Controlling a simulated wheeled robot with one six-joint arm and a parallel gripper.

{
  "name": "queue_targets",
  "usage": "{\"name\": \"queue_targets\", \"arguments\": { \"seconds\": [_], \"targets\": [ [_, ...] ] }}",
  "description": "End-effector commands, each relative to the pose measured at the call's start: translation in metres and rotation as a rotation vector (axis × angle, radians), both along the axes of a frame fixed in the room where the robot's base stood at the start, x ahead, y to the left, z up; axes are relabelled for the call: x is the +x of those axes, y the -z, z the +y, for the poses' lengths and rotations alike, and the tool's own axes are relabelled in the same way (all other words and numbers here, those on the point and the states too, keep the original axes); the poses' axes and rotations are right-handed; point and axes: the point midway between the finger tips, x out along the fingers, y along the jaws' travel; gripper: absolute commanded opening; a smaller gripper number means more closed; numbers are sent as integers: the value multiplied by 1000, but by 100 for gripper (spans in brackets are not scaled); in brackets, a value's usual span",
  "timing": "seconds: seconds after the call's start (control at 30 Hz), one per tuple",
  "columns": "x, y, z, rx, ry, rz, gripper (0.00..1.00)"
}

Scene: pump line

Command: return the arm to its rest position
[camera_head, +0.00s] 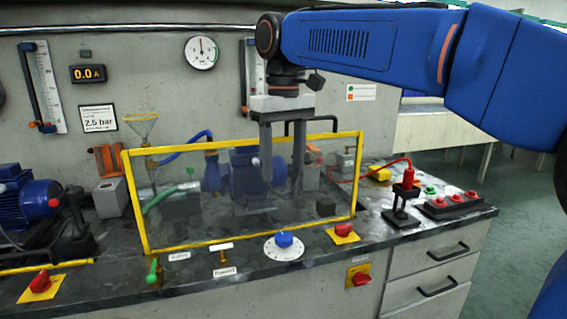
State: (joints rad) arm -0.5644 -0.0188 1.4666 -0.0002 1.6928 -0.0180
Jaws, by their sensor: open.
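My gripper (282,158) hangs from my blue arm (365,45), pointing down over the bench. Its two grey fingers are apart, with nothing seen between them. In the picture it overlaps the upper edge of the yellow-framed clear guard (155,206). I cannot tell how far in front of or above the guard the fingertips are. The arm reaches in from the right, stretched out to the left across the wall.
Behind the guard stands a blue pump (245,172). A blue dial (284,239) and a red switch (344,231) sit along the front edge. A red-topped stand (405,195) and a red button box (455,205) are at right. Free air lies above the bench's right end.

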Motion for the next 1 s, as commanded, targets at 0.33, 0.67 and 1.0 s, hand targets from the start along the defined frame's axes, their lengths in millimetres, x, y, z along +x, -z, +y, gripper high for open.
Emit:
{"name": "queue_targets", "arguments": {
  "seconds": [0.33, 0.67, 1.0],
  "targets": [
    [-9, 9, -28, 14, 41, -23, 55],
    [-54, 58, -126, 62, 197, -123, 55],
    [-119, 134, -207, 98, 362, -239, 55]
  ]
}}
